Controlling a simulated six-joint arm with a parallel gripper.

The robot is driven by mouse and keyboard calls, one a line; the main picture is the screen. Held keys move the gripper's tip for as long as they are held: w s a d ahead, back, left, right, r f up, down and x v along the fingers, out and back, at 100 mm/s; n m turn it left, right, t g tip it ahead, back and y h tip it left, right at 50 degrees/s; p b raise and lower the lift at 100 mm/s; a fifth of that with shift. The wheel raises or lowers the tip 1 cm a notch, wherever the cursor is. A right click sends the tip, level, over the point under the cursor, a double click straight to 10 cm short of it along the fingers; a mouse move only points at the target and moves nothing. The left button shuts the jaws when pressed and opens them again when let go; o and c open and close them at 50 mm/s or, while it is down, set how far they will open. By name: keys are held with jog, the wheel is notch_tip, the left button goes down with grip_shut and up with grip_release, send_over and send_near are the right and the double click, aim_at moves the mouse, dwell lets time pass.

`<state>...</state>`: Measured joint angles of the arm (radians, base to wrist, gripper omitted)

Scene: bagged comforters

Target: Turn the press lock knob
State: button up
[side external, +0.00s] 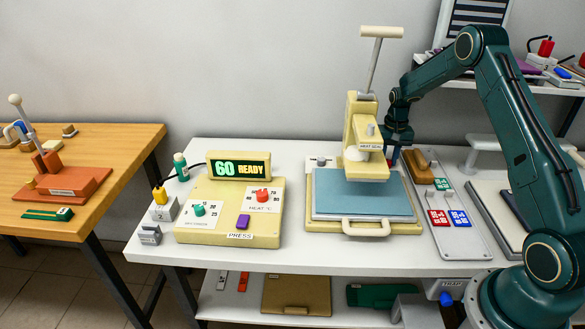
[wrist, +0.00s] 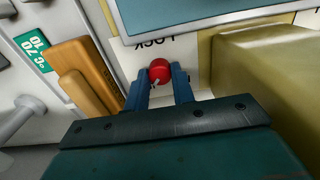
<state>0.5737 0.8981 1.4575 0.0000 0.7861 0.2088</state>
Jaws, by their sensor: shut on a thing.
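The press lock knob is a small round red knob (wrist: 159,69) with a pale mark, beside a white label (wrist: 157,45) reading LOCK in the wrist view. My gripper (wrist: 165,82) has its two blue fingers on either side of the knob, shut on it. In the side external view my gripper (side external: 392,154) points down at the right of the cream press head (side external: 364,168). The knob is hidden there behind the press. The press has a blue-grey plate (side external: 362,203) and a raised lever (side external: 374,62).
A wooden block (side external: 418,166) and a tray (side external: 460,240) with green, red and blue tags lie right of the press. The control box (side external: 222,228) with a lit "60 READY" display (side external: 238,169) stands to the left. The cream press body (wrist: 265,65) is close beside my fingers.

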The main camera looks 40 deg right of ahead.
dwell(0.4)
jog(key=o, duration=1)
jog(key=shift+r, duration=0.15)
notch_tip(320, 180, up, 14)
jog(key=shift+f, duration=0.2)
